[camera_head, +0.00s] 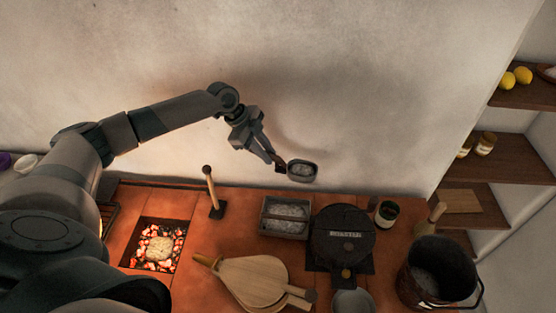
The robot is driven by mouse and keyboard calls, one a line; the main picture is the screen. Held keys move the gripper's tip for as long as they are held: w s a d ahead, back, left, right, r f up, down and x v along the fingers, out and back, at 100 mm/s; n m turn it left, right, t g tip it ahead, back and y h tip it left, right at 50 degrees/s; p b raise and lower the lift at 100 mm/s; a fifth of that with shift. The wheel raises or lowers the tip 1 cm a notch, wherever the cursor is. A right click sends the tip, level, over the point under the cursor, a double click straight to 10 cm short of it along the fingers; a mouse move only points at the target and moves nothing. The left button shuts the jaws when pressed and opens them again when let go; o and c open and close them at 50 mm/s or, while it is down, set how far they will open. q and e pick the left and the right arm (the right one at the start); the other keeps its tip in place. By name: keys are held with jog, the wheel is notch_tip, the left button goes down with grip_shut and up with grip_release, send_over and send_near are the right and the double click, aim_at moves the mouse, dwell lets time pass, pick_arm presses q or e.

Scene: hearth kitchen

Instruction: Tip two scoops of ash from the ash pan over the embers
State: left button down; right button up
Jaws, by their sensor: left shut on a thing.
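My left gripper (272,157) is shut on a small dark scoop (302,171) and holds it up in front of the wall, above the back of the hearth top. The scoop's bowl is roughly level and holds grey ash. The ash pan (284,217), a grey rectangular box, stands on the hearth top below the scoop and holds more grey ash. The embers (160,247) glow red and white in a square pit at the left, with a pale ashy patch over their middle. My right gripper is not in view.
A small wooden-handled tool (211,192) stands between the embers and the ash pan. Bellows (254,280) lie at the front. A round black iron (343,236) and a dark bucket (437,270) stand to the right. Shelves (480,168) hang at far right.

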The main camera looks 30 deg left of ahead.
pick_arm(q)
jog(key=shift+d, duration=0.7)
jog(key=s+d+r+n+t+y+b, duration=0.1)
jog(key=s+d+r+n+b, duration=0.15)
jog(key=d, duration=0.55)
jog(key=s+d+r+n+t+y+b, duration=0.15)
jog(key=d+n+b, duration=0.25)
jog(key=d, duration=0.5)
jog(key=s+n+g+y+b, duration=0.1)
jog(key=s+n+y+b, duration=0.3)
jog(key=s+n+b, duration=0.3)
jog(key=s+n, duration=0.2)
jog(key=n, duration=0.1)
jog(key=shift+s+a+r+y+b, duration=0.15)
jog(key=shift+a+r+y+b, duration=0.05)
jog(key=shift+r+y+b, duration=0.2)
jog(key=shift+n, duration=0.25)
